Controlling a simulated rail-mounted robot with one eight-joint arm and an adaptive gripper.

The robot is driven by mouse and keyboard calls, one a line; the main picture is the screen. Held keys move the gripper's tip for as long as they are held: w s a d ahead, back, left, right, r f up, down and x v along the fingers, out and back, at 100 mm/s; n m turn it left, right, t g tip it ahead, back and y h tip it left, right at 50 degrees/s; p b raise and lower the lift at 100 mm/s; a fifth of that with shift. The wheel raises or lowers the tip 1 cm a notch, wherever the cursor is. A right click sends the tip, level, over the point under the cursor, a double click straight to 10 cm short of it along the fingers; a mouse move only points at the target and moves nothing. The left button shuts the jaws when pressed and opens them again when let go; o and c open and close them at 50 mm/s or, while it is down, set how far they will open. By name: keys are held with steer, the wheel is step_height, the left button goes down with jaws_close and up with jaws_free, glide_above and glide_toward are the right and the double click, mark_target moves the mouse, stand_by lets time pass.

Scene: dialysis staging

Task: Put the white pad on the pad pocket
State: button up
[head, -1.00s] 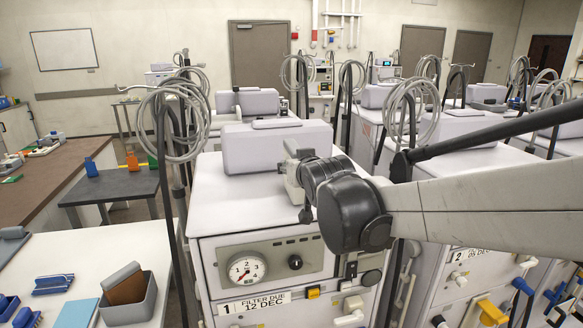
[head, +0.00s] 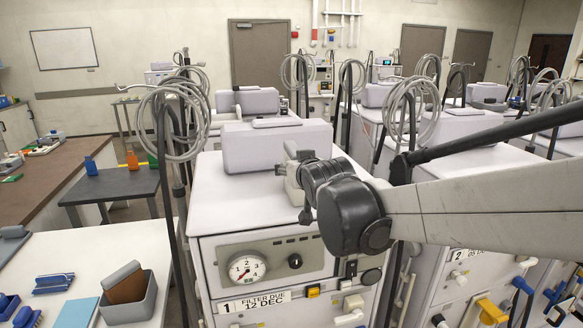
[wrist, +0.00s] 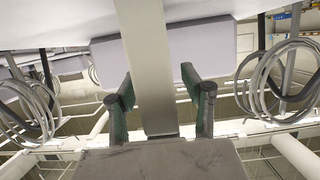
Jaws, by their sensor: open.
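My gripper (head: 294,180) is at the top of the machine labelled 1, in front of its white-grey top box (head: 275,146); my wrist partly hides it in the head view. In the wrist view my gripper (wrist: 160,88) has its two green-lined fingers apart, with a pale grey bar showing between them; I cannot tell whether that bar is near or touching. I cannot make out a white pad for certain in either view. I cannot identify the pad pocket either.
A white table (head: 90,250) at the lower left bears a grey bin (head: 130,306) with a brown piece, a light blue sheet (head: 76,312) and blue holders. A hose pole (head: 165,170) with coiled hose stands left of machine 1. More machines stand close on the right.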

steer(key=v, duration=1.2)
steer(key=s+d+f+m+g+h, duration=0.1)
steer(key=s+d+f+g+h, duration=0.1)
steer(key=s+d+f, duration=0.4)
steer(key=s+d, duration=0.1)
steer(key=d, duration=0.2)
steer(key=shift+g, duration=0.3)
steer(key=shift+o, duration=0.5)
steer(key=s+d+f+m+g, duration=0.1)
steer(key=s+d+f+g, duration=0.1)
steer(key=s+f, duration=0.3)
steer(key=s+d+f+g+h, duration=0.1)
steer(key=s+d+f, duration=0.3)
steer(key=s, duration=0.5)
steer(key=shift+d+f+m+g+h, duration=0.3)
steer(key=shift+d+f+m+g, duration=0.1)
steer(key=shift+d+g, duration=0.15)
steer(key=shift+o, duration=1.4)
steer(key=shift+s+f, duration=0.2)
steer(key=shift+s, duration=0.05)
steer(key=o, duration=1.1)
steer(key=shift+g, duration=0.25)
steer(key=shift+c, duration=0.2)
